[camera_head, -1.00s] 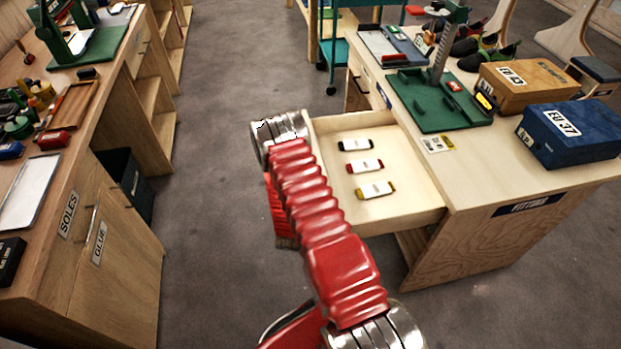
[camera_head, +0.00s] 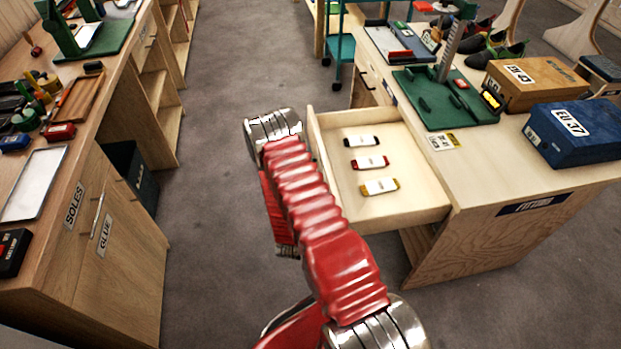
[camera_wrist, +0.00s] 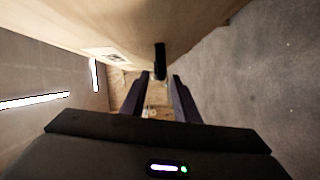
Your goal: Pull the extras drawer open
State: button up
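The open drawer (camera_head: 412,212) sticks out of the front of the right-hand bench, with three small labelled items lying inside it. No name for this drawer is readable in the head view. In the wrist view a dark bar handle (camera_wrist: 160,62) stands out from a pale wooden front. My gripper (camera_wrist: 160,76) is open, its two dark fingers on either side of the handle's near end with gaps visible. How deep the handle sits between them is hard to tell. In the head view my red arm hides the gripper and the drawer front.
A green-based press (camera_head: 445,100), a blue shoe box (camera_head: 575,135) and a brown shoe box (camera_head: 535,85) stand on the right bench. The left bench (camera_head: 120,260) carries tools and a tray. Grey floor (camera_head: 215,150) is clear between the benches.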

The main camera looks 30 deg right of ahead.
jog(key=f+v, duration=0.1)
jog(key=v, duration=0.8)
jog(key=shift+s+a+r, duration=0.25)
jog(key=shift+s+r, duration=0.15)
jog(key=shift+r, duration=0.05)
